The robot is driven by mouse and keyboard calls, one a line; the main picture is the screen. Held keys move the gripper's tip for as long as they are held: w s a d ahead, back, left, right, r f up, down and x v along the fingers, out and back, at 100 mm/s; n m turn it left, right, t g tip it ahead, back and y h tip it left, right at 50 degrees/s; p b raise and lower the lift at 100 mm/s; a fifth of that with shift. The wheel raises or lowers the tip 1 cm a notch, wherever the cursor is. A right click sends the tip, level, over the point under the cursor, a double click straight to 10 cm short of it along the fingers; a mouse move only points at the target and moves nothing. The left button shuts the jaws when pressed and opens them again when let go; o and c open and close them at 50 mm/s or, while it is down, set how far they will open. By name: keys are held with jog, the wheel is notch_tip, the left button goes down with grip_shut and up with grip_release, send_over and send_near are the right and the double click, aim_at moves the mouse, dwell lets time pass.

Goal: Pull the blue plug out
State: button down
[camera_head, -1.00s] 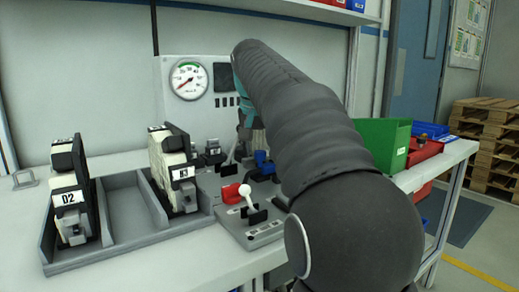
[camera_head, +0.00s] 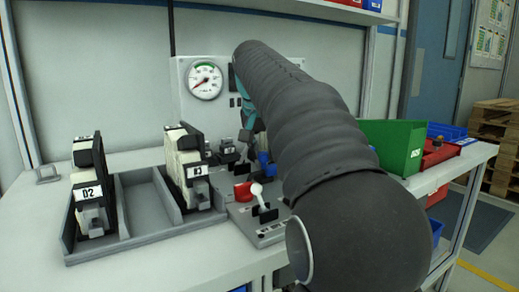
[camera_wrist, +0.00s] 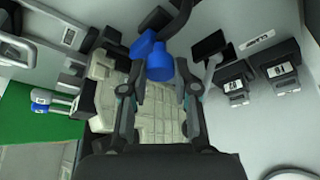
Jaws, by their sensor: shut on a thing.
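The blue plug (camera_wrist: 159,67) shows in the wrist view between the two fingers of my gripper (camera_wrist: 160,82), which are shut on it. It has a round body with a blockier blue part up and to its left. In the head view a blue piece (camera_head: 264,162) shows beside my arm, low by the grey control panel; my arm hides part of it. My gripper (camera_head: 248,137) is mostly hidden there too. I cannot tell whether the plug still sits in a socket.
A grey tray (camera_head: 148,240) with black-and-beige modules stands left on the bench. A white-knobbed lever (camera_head: 257,190) and red switch (camera_head: 242,192) are near my arm. A gauge (camera_head: 204,80) is behind; a green bin (camera_head: 400,145) stands to the right.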

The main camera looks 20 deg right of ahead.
jog(key=shift+a, duration=0.15)
jog(key=c, duration=0.9)
grip_release()
jog(key=shift+a, duration=0.2)
jog(key=shift+o, duration=0.2)
jog(key=shift+d, duration=0.15)
jog(key=shift+r, duration=0.15)
jog(key=v, duration=1.1)
jog(key=shift+r, duration=0.35)
jog(key=shift+s, duration=0.15)
